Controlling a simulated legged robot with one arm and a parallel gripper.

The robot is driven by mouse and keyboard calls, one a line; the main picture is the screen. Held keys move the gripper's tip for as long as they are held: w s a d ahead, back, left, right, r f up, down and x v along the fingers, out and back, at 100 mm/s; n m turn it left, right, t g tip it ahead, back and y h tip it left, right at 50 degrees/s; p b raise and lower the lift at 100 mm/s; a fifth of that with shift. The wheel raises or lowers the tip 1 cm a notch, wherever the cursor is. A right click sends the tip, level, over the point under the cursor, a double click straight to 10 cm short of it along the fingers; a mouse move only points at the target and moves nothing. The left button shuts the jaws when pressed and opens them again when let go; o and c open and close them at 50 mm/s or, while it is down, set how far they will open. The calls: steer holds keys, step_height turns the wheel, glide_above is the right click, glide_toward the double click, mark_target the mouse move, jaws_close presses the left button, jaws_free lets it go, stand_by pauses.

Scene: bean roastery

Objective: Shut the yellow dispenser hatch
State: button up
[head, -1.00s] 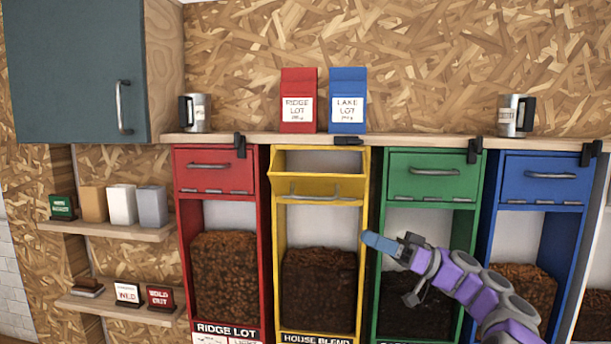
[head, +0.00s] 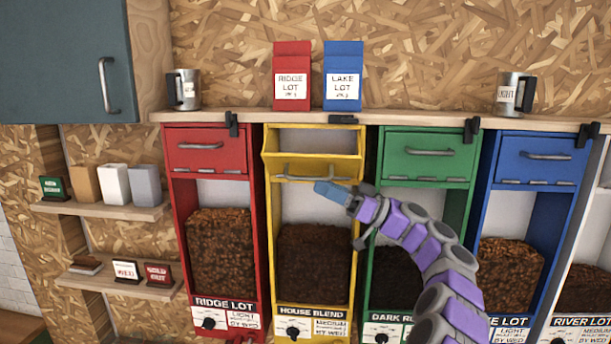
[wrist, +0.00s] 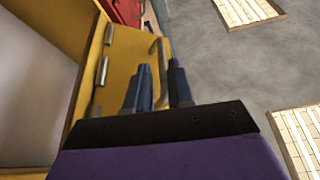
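The yellow dispenser hatch (head: 312,166) is tipped outward, with its top edge away from the frame and a gap above it. Its grey bar handle (head: 305,179) runs along the front. My gripper (head: 331,191) is at the right end of the handle in the head view. In the wrist view the hatch (wrist: 122,58) is left of the fingers, and the handle (wrist: 162,72) shows in the gap between the two fingertips (wrist: 160,82). The fingers look apart; contact with the handle cannot be told.
Closed red (head: 208,150), green (head: 428,156) and blue (head: 543,158) hatches flank it. A wooden shelf (head: 400,120) above carries bags and mugs, with black clips on its edge. The space in front of the dispensers looks clear.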

mark_target(307, 179)
steer(key=shift+p+x, duration=0.45)
steer(key=shift+x, duration=2.1)
steer(key=shift+w+r, duration=0.1)
steer(key=shift+c, duration=0.3)
jaws_close()
